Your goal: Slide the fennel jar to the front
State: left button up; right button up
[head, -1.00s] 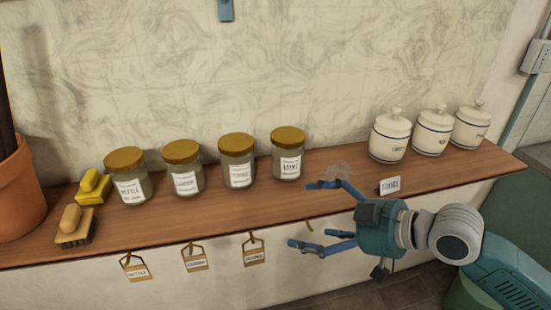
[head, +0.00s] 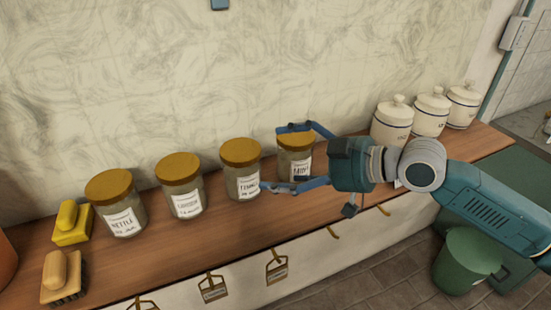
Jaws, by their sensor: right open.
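The third glass jar from the left (head: 241,170) has a gold lid and a label that seems to read fennel. It stands upright on the wooden shelf (head: 215,232). My right gripper (head: 285,158) is open and reaches in from the right. Its fingers spread around the fourth jar (head: 294,152), one across the lid area and one low in front. The lower fingertip is close to the third jar; I cannot tell if either finger touches a jar. The fourth jar's label is partly covered. My left gripper is not in view.
The nettle jar (head: 116,204) and another jar (head: 180,186) stand to the left. A yellow block (head: 72,224) and a brush (head: 62,277) lie at the left end. White canisters (head: 431,112) stand at the right. Tags (head: 277,268) hang from the shelf's front edge.

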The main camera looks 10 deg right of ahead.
aim_at(260, 165)
jog(key=p+x, duration=0.1)
jog(key=x, duration=0.2)
jog(key=shift+w+a, duration=0.1)
jog(key=shift+a, duration=0.15)
jog(key=p+x, duration=0.1)
jog(key=x, duration=0.3)
jog(key=shift+w+a+f, duration=0.1)
jog(key=shift+w+a, duration=0.05)
jog(key=shift+w+a+f+p, duration=0.3)
jog(key=shift+w+a, duration=0.05)
jog(key=shift+a, duration=0.05)
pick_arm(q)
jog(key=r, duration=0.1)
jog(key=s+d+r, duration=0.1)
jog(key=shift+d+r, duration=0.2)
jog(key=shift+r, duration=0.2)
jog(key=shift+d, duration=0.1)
pick_arm(e)
jog(key=shift+c, duration=0.5)
jog(key=c, duration=1.1)
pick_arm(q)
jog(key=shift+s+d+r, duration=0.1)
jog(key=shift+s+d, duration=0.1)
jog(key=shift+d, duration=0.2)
pick_arm(e)
jog(key=shift+s, duration=0.1)
